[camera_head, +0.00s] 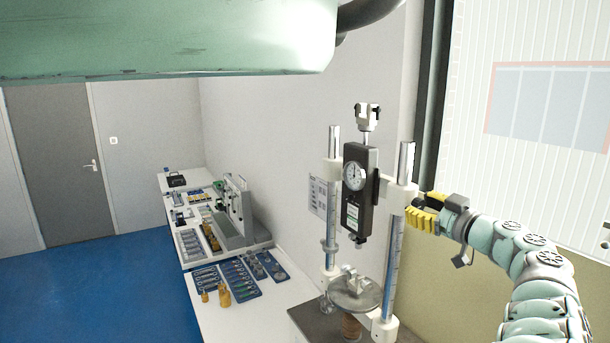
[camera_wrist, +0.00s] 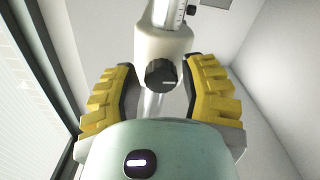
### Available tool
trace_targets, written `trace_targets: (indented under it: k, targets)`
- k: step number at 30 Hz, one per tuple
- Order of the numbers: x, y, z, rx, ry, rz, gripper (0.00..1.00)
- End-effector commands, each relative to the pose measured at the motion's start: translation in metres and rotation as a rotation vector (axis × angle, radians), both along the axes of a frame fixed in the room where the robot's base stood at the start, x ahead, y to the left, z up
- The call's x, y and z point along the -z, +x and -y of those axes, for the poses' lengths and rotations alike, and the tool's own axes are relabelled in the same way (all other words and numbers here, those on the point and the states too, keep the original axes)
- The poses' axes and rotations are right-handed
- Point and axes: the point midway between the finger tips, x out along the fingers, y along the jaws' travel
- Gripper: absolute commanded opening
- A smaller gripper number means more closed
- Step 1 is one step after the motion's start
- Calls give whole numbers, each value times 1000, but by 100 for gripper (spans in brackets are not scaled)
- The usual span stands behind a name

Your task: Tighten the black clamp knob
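The black clamp knob (camera_wrist: 161,74) shows in the wrist view, on the white collar (camera_wrist: 163,45) around the test stand's column. A pale line runs across its face. My gripper (camera_wrist: 160,88) is open, with one yellow-padded finger to each side of the knob and a gap on both sides. In the head view my gripper (camera_head: 427,212) is beside the stand's right column (camera_head: 393,240), near the upper white collar (camera_head: 405,187). The knob itself cannot be made out in the head view.
A dial force gauge (camera_head: 358,185) hangs between the stand's columns above a round metal plate (camera_head: 355,292). A long white bench (camera_head: 215,312) with tool trays runs along the wall to the left. A window (camera_head: 535,100) is behind my arm. Blue floor lies open at left.

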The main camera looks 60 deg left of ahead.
Motion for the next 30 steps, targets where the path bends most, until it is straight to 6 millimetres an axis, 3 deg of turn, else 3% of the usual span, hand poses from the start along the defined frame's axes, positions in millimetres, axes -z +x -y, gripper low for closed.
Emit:
trace_targets:
  k: [5,17,23,30]
  targets:
    - [-1,0,0,-2,2,1,62]
    - [0,0,7,-1,2,2,62]
    - [1,-3,31,-2,-4,2,62]
    - [1,-5,77,2,-3,3,62]
